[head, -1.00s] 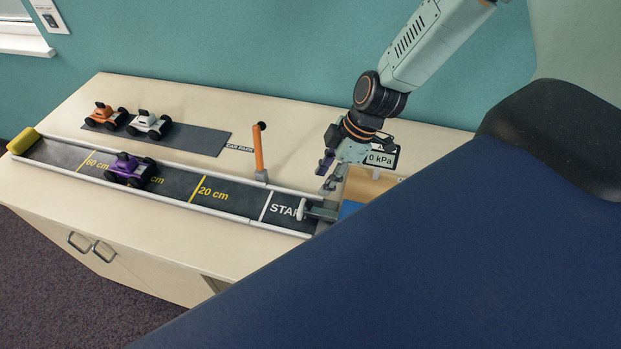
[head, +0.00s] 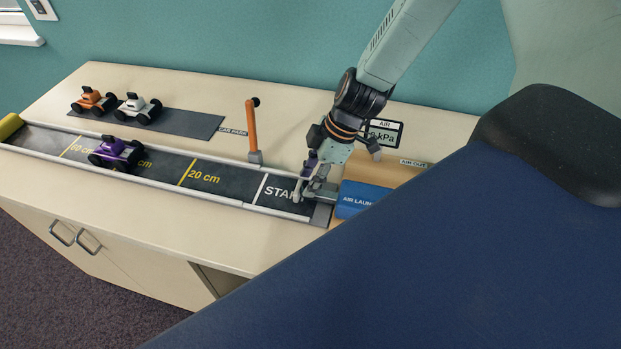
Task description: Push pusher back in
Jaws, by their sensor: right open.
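The grey pusher (head: 322,188) sits at the START end of the dark track (head: 228,182), in front of the blue air launcher (head: 356,197). My right gripper (head: 302,186) reaches down from the upper right and is open, with its fingers at the pusher's track side. The fingers partly hide the pusher, and I cannot tell whether they touch it. A purple car (head: 117,152) stands on the track, left of the 20 cm line. My left gripper is not in view.
An orange lever post (head: 252,130) stands behind the track. Orange (head: 95,100) and white (head: 137,107) cars stand on the car park strip (head: 190,124). A pressure display (head: 387,132) stands behind the gripper. The bench front (head: 150,215) is clear.

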